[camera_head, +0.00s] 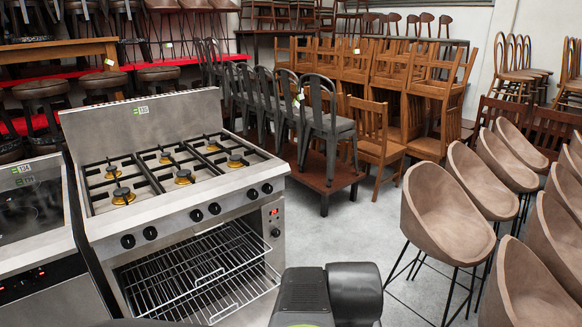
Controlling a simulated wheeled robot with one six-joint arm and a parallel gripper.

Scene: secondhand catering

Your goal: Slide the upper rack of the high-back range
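The high-back range (130,125) is a steel cooker with a tall back panel, several black-grated burners and black knobs along its front. It stands left of centre, and its oven is open at the front. Inside, the upper rack (200,255) is a wire grid set high in the cavity. More wire bars show below and in front of it, and the bars overlap, so how far each rack sticks out is hard to tell. Dark parts of my arm rise at the bottom centre, right of the oven opening. My gripper's fingers are not in view.
A second cooker with a black glass top (30,210) stands close on the left. Brown bucket stools (450,205) fill the right side. Grey metal chairs (325,125) stand on a low wooden platform behind. Grey floor (350,235) is free between range and stools.

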